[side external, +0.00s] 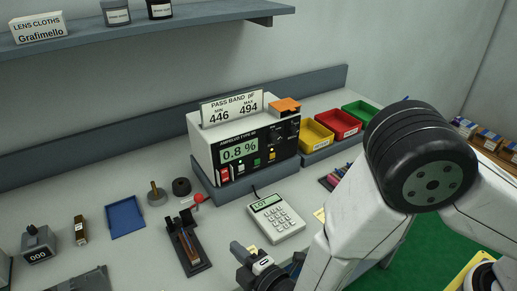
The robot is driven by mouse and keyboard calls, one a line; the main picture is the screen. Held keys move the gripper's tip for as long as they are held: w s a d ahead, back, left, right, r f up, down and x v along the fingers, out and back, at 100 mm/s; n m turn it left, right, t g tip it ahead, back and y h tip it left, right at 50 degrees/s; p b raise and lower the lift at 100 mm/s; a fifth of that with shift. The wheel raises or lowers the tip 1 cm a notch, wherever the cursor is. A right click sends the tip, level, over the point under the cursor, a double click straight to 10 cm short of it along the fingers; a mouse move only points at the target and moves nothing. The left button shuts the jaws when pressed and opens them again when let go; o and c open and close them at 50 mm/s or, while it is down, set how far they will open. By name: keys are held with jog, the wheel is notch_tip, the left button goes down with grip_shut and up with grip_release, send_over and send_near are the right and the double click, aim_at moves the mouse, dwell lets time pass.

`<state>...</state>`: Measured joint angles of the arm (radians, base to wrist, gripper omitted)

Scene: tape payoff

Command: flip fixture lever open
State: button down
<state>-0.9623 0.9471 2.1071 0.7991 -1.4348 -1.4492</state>
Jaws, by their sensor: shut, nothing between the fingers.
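A dark fixture (188,247) with brown strips along its middle lies on the bench, left of the keypad device. A red ball knob (198,198) shows just beyond its far end, and it looks like the lever's end. Whether the lever's arm joins the fixture is too small to tell. My gripper (241,250) is at the bottom centre, to the right of the fixture and apart from it. It is shut and empty. Part of it is cut off by the lower frame edge.
A meter box (245,151) reading 0.8 % stands behind on a grey plinth. A keypad device (275,218) lies right of the fixture, close to my gripper. A blue tray (125,217), a brass-coloured post (156,194) and a black ring (181,187) are to the left. Yellow, red and green bins stand behind right.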

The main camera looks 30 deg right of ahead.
aim_at(201, 200)
jog(key=shift+s+d+r+n+t, duration=0.25)
jog(key=shift+s+r+n+t, duration=0.2)
jog(key=shift+n, duration=0.1)
jog(key=shift+s+d+r+n+t, duration=0.25)
jog(key=shift+s+r+n+t, duration=0.1)
jog(key=shift+s+n, duration=0.15)
jog(key=shift+w, duration=0.2)
jog(key=w, duration=0.4)
jog(key=w+a, duration=0.1)
jog(key=w, duration=0.4)
jog(key=w+a, duration=0.1)
jog(key=w, duration=0.3)
jog(key=shift+w+a+r, duration=0.15)
jog(key=shift+w+r, duration=0.15)
jog(key=shift+r, duration=0.05)
jog(key=shift+w+r, duration=0.15)
jog(key=w+r, duration=0.1)
jog(key=w+r+g, duration=0.1)
jog(key=w, duration=0.1)
jog(key=shift+w+r+g, duration=0.1)
jog(key=shift+w+g, duration=0.05)
jog(key=shift+g, duration=0.15)
jog(key=shift+w+r, duration=0.2)
jog(key=shift+w, duration=1.8)
